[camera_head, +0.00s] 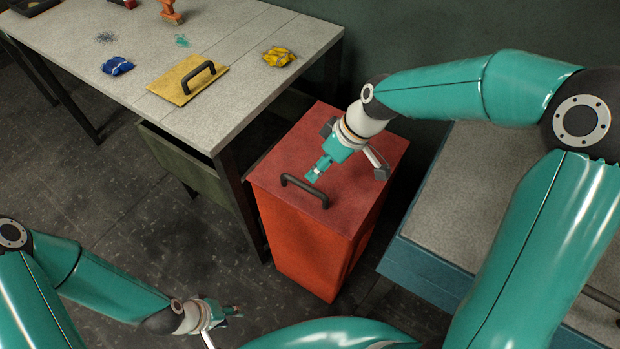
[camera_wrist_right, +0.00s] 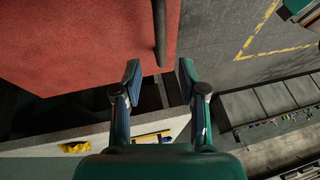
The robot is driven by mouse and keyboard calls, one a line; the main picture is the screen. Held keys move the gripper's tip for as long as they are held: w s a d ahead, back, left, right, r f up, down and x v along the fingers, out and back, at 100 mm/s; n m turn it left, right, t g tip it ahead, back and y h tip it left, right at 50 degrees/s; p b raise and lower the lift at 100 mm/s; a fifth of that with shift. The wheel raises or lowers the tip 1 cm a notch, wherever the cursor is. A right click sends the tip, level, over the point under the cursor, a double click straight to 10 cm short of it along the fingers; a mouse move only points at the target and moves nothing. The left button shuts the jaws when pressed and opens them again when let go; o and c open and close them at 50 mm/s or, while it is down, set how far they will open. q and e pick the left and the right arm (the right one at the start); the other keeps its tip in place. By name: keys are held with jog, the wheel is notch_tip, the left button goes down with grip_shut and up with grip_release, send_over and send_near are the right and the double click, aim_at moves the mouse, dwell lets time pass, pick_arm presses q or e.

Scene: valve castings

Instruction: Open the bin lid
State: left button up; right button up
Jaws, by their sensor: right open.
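The red bin (camera_head: 300,245) stands on the floor between the two tables. Its flat red lid (camera_head: 275,163) lies on top and looks closed, with a black bar handle (camera_head: 303,190) near its front edge. My right gripper (camera_head: 350,155) is above the lid, behind and to the right of the handle, open and empty. In the right wrist view the handle (camera_wrist_right: 160,28) shows beyond the gap between the open fingers (camera_wrist_right: 160,78), apart from them, with the red lid (camera_wrist_right: 80,40) to the left. My left gripper (camera_head: 222,315) is low at the bottom, away from the bin; its jaws are unclear.
A grey table (camera_head: 235,98) at the left bears a yellow float with a black handle (camera_head: 187,80), a blue cloth (camera_head: 117,66) and a yellow cloth (camera_head: 279,57). Another table (camera_head: 440,215) stands close right of the bin. Open floor lies in front of the bin.

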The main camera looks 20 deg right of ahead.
aim_at(305, 184)
jog(key=x, duration=0.6)
jog(key=shift+w+a+f, duration=0.1)
jog(key=shift+a+f, duration=0.1)
jog(key=shift+f, duration=0.15)
grip_shut()
